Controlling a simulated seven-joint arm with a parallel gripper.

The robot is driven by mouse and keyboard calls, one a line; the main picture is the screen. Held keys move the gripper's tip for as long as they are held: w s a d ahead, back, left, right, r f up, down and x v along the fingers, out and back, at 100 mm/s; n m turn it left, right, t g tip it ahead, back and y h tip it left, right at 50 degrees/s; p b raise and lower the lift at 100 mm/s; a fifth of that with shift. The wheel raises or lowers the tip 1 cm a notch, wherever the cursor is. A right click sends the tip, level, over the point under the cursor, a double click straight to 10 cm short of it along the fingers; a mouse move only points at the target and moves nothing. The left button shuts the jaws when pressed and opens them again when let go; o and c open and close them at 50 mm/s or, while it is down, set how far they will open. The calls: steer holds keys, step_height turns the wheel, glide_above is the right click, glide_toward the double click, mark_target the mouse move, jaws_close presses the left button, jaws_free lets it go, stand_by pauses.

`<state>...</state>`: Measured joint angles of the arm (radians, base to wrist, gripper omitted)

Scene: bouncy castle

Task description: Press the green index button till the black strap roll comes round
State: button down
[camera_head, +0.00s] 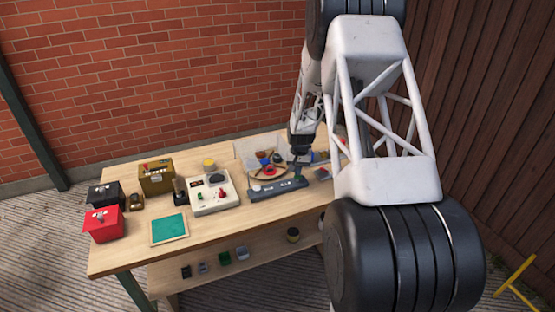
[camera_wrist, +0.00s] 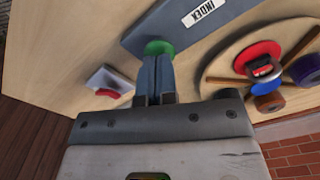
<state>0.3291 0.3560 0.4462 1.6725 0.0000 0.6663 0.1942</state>
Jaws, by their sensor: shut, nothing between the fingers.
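The green index button (camera_wrist: 158,46) sits on a blue-grey bar (camera_wrist: 192,22) with a white INDEX label. My gripper (camera_wrist: 154,62) is shut and empty, with its fingertips right at the button and covering part of it; I cannot tell if the button is pressed down. A round wooden turntable (camera_wrist: 228,73) beside the bar carries a red roll (camera_wrist: 257,54), a blue piece (camera_wrist: 267,88), a brown roll (camera_wrist: 268,103) and a dark purple-looking roll (camera_wrist: 306,70). I cannot make out a clearly black strap roll. In the head view my gripper (camera_head: 300,158) is over the bar (camera_head: 272,191).
A pale box with a red button (camera_wrist: 108,93) stands near my fingers. On the workbench (camera_head: 120,252) are a white control box (camera_head: 208,205), a green mat (camera_head: 169,229), a red box (camera_head: 103,224) and a brown box (camera_head: 156,180). A brick wall stands behind.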

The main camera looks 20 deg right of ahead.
steer(key=shift+f, duration=1.15)
steer(key=shift+r, duration=3.4)
stand_by(2.6)
steer(key=shift+r, duration=1.7)
steer(key=shift+f, duration=0.1)
